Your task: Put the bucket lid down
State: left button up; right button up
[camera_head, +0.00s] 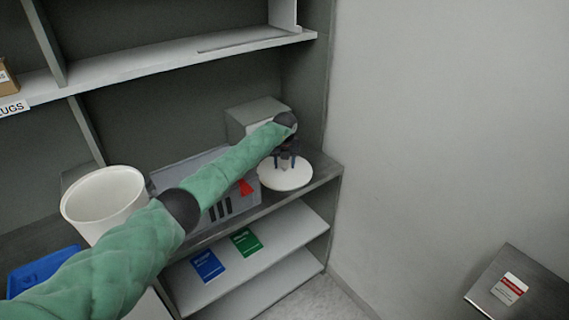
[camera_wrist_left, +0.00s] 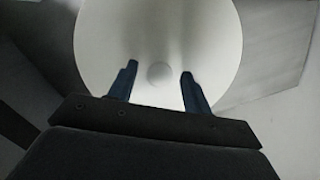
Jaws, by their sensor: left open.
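The bucket lid (camera_head: 285,177) is a white round disc at the right end of the dark counter, near its front edge. In the left wrist view the lid (camera_wrist_left: 110,35) fills the upper middle, with a small round knob at its centre. My left gripper (camera_head: 286,166) is right over the lid. In the wrist view its two blue fingers (camera_wrist_left: 158,85) stand apart on either side of the knob, with gaps to it. The white bucket (camera_head: 104,200) stands open at the left of the counter. My right gripper is not in view.
A grey box-like device (camera_head: 231,205) with a red part sits left of the lid, partly behind my arm. A grey box (camera_head: 254,115) stands behind. Blue (camera_head: 207,266) and green (camera_head: 246,242) packets lie on the shelf below. A wall rises at the right.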

aim_at(285, 167)
pick_arm(q)
jog(key=shift+r, duration=0.1)
jog(key=shift+r, duration=0.65)
notch_tip(285, 167, up, 11)
jog(key=s+b, duration=0.1)
jog(key=b, duration=0.3)
jog(key=shift+s+f, duration=0.2)
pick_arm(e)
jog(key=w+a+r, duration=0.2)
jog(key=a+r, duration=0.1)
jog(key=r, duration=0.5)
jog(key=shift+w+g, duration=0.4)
